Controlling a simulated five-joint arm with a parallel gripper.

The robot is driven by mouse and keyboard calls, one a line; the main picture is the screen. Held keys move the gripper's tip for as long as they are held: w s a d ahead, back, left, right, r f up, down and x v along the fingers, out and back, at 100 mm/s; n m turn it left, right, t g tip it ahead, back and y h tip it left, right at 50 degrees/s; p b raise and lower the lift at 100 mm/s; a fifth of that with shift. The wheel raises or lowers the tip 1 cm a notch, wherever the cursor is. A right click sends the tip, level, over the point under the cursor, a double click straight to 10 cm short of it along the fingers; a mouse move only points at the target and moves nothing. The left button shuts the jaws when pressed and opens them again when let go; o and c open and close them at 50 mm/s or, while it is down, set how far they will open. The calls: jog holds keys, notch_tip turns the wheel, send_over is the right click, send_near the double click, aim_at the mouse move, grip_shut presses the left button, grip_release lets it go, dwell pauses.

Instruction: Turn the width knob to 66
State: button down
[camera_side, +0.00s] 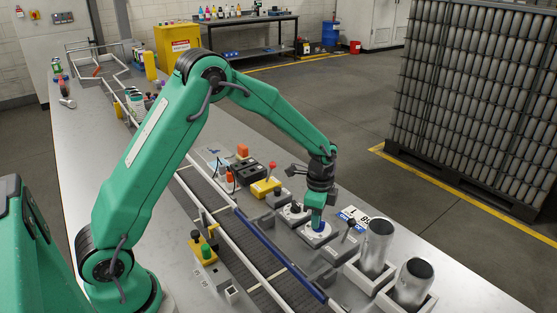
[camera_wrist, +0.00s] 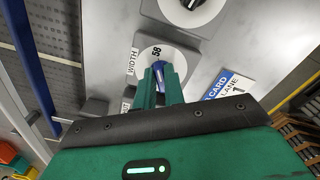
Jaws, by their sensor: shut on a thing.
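The width knob (camera_wrist: 158,72) is a blue grip on a white round dial (camera_wrist: 178,62), beside a label reading WIDTH (camera_wrist: 134,61). The number on the dial appears to read 58, seen sideways in the wrist view. My gripper (camera_wrist: 160,84) has its two green fingers shut around the blue grip. In the side view my gripper (camera_side: 319,222) points down onto the dial (camera_side: 314,238), and the fingers hide most of the grip.
A second dial with a dark knob (camera_side: 294,210) sits close behind; it also shows in the wrist view (camera_wrist: 190,8). A small lever (camera_side: 349,230), a card (camera_side: 355,216) and two metal cans (camera_side: 377,245) are nearby. A conveyor with a blue rail (camera_side: 272,250) runs alongside.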

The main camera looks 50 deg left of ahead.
jog(key=n, duration=0.6)
jog(key=shift+s+d, duration=0.15)
jog(key=n, duration=0.5)
jog(key=shift+d+n, duration=0.15)
jog(key=shift+n, duration=0.25)
jog(key=n, duration=0.6)
jog(key=shift+d, duration=0.2)
jog(key=n, duration=0.5)
jog(key=shift+d+n, duration=0.1)
jog(key=shift+n, duration=0.3)
jog(key=c, duration=1.5)
grip_release()
